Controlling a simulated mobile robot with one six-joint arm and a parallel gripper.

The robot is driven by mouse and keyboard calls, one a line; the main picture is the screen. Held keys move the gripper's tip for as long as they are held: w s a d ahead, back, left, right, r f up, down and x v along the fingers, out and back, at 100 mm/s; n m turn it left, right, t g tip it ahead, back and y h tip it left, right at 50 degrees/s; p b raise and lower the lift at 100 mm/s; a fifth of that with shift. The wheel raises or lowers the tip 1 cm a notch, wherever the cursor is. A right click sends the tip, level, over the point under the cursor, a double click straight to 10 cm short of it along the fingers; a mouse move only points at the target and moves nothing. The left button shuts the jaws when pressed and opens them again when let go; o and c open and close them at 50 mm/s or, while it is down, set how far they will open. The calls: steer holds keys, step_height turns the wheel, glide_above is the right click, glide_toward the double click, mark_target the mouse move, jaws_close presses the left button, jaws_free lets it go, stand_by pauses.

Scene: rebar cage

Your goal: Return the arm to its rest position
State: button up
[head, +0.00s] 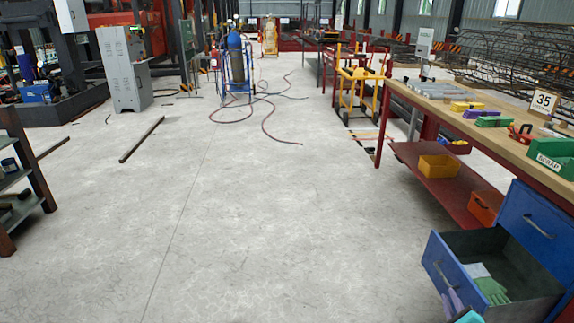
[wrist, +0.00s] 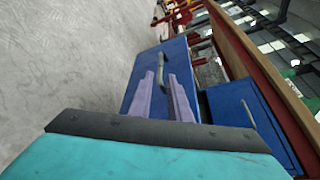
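My gripper (head: 452,297) shows at the lower right of the head view, at the front of an open blue drawer (head: 448,262). In the wrist view its two lilac fingers (wrist: 161,78) stand apart with a gap between them, and I see nothing gripped. The drawer's grey handle (wrist: 162,66) lies close to the fingertips; I cannot tell how much space is between them. Green gloves (head: 491,290) and a pale item lie inside the drawer. Most of my arm is out of the head view.
A workbench (head: 480,123) with a red frame runs along the right, holding a green box (head: 553,156) and tools. A yellow bin (head: 438,167) and an orange bin (head: 485,207) sit on its lower shelf. A dark shelf (head: 32,180) stands at left.

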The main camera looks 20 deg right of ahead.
steer(key=w+a+r+n+t+y+p, duration=0.2)
steer(key=w+a+n+y+p, duration=0.4)
steer(key=w+a, duration=1.35)
steer(key=w+a+f+n+g+y+p, duration=0.1)
steer(key=w+a+n+g+y+p, duration=0.2)
steer(key=a, duration=1)
steer(key=w+a+f+n+y+p, duration=0.1)
steer(key=w+a+n+y+p, duration=0.35)
steer(key=a, duration=0.95)
steer(key=s+a+f+n+g+y+p, duration=0.25)
steer(key=s+a+n+g, duration=0.35)
steer(key=a, duration=0.5)
steer(key=s+a+f+n+g+y+p, duration=0.1)
steer(key=s+a+f+n+g, duration=0.3)
steer(key=s+a, duration=0.55)
steer(key=s+a+f+n+g+h+p, duration=0.1)
steer(key=s+n+g+h+p, duration=0.15)
steer(key=s+n+g, duration=0.4)
steer(key=s+d+n+h, duration=0.2)
steer(key=s+d+h, duration=0.3)
steer(key=s+d, duration=0.3)
steer(key=shift+d+f+b, duration=0.2)
steer(key=shift+d+b, duration=0.25)
steer(key=shift+d, duration=0.35)
